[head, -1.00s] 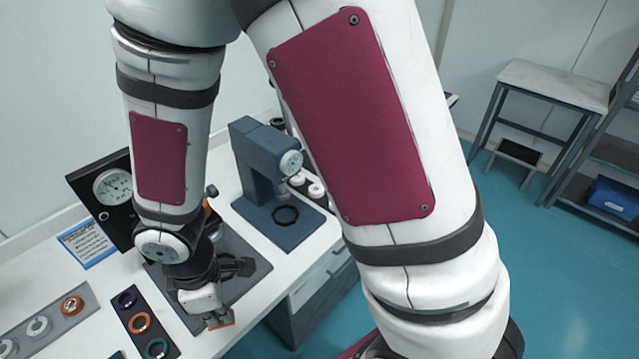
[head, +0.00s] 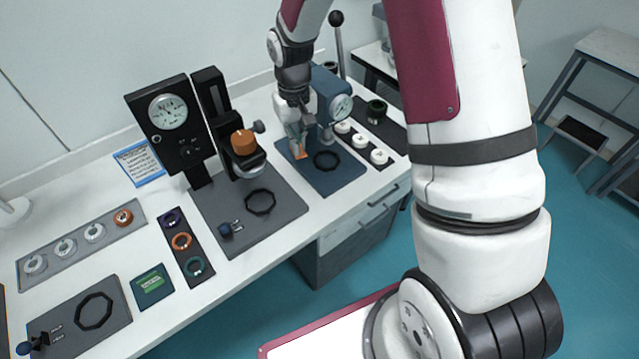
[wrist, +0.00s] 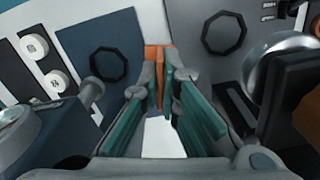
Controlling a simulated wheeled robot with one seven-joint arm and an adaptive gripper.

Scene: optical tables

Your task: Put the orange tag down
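The orange tag (head: 300,153) is at the fingertips of my gripper (head: 298,143). It is a small flat orange piece. In the wrist view the orange tag (wrist: 152,54) shows at the far end of the fingers, partly hidden by them. My gripper (wrist: 162,76) is shut on it, with its teal-sided fingers close together. In the head view the tag is over the left part of the blue base plate (head: 338,182) of the blue dial stand. I cannot tell whether the tag touches the plate.
The blue dial stand (head: 326,95) rises close beside my gripper. A grey plate (head: 228,205) with a black gauge stand (head: 170,125) is to the left. White round pieces (head: 360,141) sit on a dark strip to the right.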

